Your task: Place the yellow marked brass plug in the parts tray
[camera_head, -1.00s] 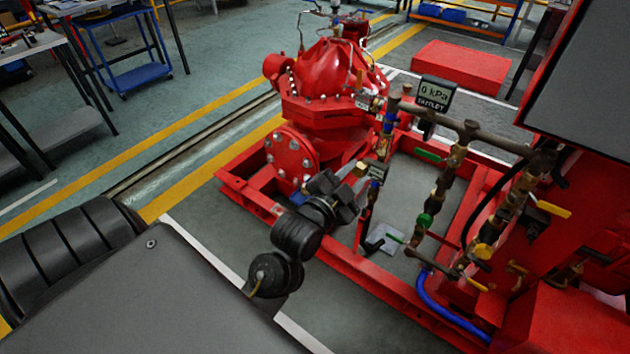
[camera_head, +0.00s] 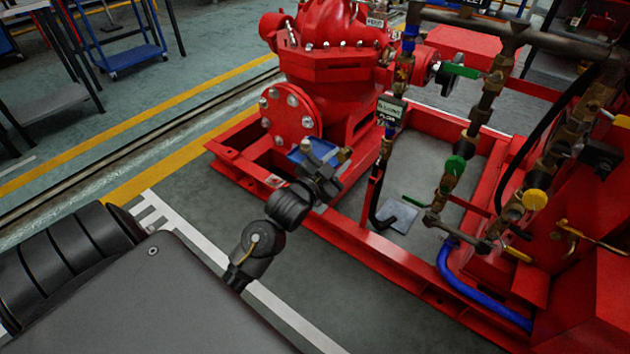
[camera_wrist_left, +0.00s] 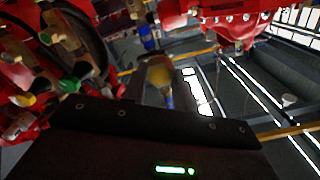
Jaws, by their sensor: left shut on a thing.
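My left gripper (camera_head: 337,163) is shut on a brass plug (camera_head: 346,154) and holds it in the air, left of the pipe with the small gauge display. My right gripper is not in view.
The red pump (camera_head: 330,60) stands on a red skid frame (camera_head: 375,250). The gauge display (camera_head: 390,110) and its pipe are close right of the gripper. Valves and pipes (camera_head: 470,130) crowd the right. Floor at the left is open, with a blue cart (camera_head: 135,55) beyond.

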